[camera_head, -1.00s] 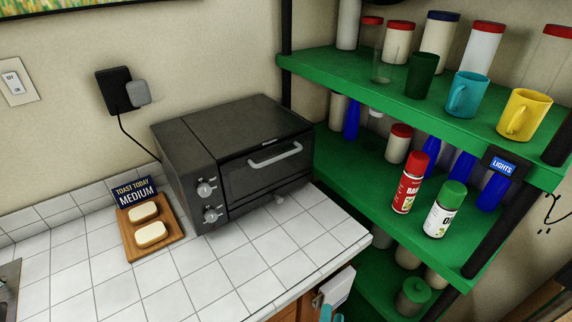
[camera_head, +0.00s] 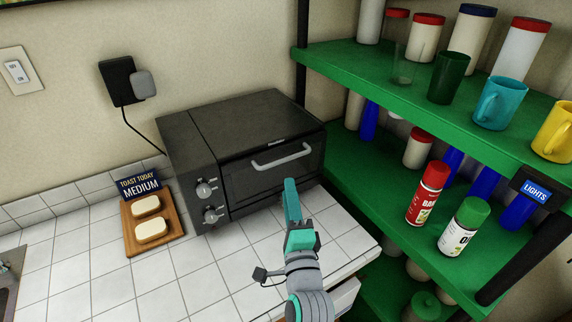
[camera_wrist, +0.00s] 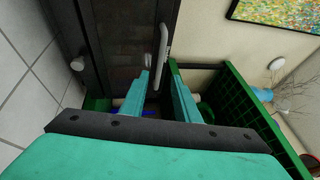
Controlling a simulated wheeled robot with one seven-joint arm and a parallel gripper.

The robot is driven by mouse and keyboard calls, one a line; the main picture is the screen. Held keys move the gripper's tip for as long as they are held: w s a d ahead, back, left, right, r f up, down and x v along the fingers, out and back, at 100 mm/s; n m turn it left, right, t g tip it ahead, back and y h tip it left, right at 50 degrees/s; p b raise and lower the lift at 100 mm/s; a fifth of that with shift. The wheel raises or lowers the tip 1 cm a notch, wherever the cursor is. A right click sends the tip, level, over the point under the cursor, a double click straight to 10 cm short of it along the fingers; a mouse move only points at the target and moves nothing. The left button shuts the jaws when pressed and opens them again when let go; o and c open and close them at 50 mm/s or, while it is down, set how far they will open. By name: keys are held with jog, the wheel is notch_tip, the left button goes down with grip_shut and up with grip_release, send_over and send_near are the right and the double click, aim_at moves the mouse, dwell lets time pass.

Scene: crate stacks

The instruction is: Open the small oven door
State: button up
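The small dark oven (camera_head: 195,135) stands on the white tiled counter. Its door (camera_head: 270,178) is closed, with a light grey bar handle (camera_head: 283,161) near the top. My gripper (camera_head: 291,183) is in front of the door, just below the handle in the head view. In the wrist view, the two teal fingers of my gripper (camera_wrist: 160,70) are apart with nothing held. The handle (camera_wrist: 162,45) lies ahead, in line with the gap between them. I cannot tell whether the fingertips touch the handle. Two knobs (camera_head: 206,188) are on the oven's left front.
A green shelf (camera_head: 370,185) with cups, jars and spray cans stands close on the right. A wooden board (camera_head: 135,240) with two bread slices and a sign sits left of the oven. The counter front (camera_head: 215,275) is clear.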

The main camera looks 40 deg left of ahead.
aim_at(284, 166)
jog(key=x, duration=0.9)
jog(key=shift+w+a, duration=0.15)
jog(key=shift+w, duration=0.05)
grip_shut()
